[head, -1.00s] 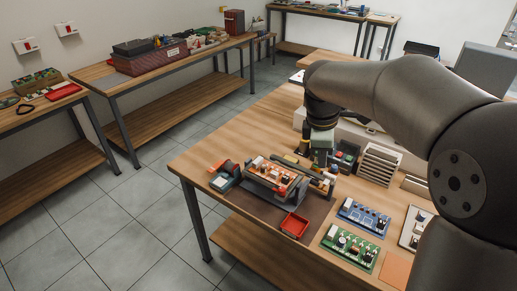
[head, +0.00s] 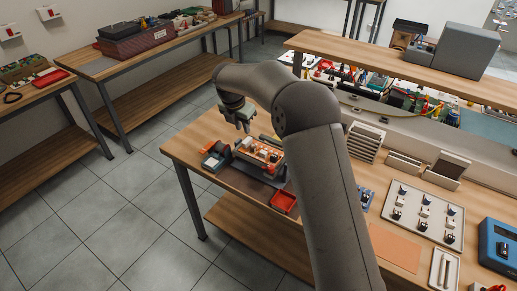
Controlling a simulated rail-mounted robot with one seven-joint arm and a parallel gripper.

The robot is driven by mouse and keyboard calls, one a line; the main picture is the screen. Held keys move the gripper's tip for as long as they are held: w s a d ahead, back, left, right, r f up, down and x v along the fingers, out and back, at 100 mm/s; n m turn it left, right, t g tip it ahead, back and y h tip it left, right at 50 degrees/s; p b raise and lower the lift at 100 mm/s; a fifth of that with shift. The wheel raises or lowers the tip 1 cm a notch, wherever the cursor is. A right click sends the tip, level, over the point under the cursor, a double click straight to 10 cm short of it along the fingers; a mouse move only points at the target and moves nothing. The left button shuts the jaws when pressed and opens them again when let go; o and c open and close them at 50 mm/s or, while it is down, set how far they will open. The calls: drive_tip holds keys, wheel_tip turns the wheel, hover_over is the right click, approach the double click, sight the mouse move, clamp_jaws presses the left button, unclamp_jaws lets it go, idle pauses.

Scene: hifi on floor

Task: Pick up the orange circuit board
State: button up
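The orange circuit board (head: 262,150), with white and dark parts on it, sits in a grey holder on the wooden workbench (head: 190,147) in the head view. My gripper (head: 242,128) points down just behind and left of the board, above it and apart from it. Its fingers look spread, with nothing seen between them. My arm reaches across the bench and hides part of the area to the right of the board.
A red tray (head: 283,201) lies in front of the holder. A slotted rack (head: 364,142), a blue board (head: 366,198) and a white component panel (head: 423,213) are on the right. A raised shelf (head: 400,72) runs behind.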

sight(247, 140)
drive_tip(key=p+x, duration=0.2)
drive_tip(key=x, duration=0.5)
drive_tip(key=shift+s+f, duration=0.1)
drive_tip(key=shift+f, duration=0.05)
clamp_jaws()
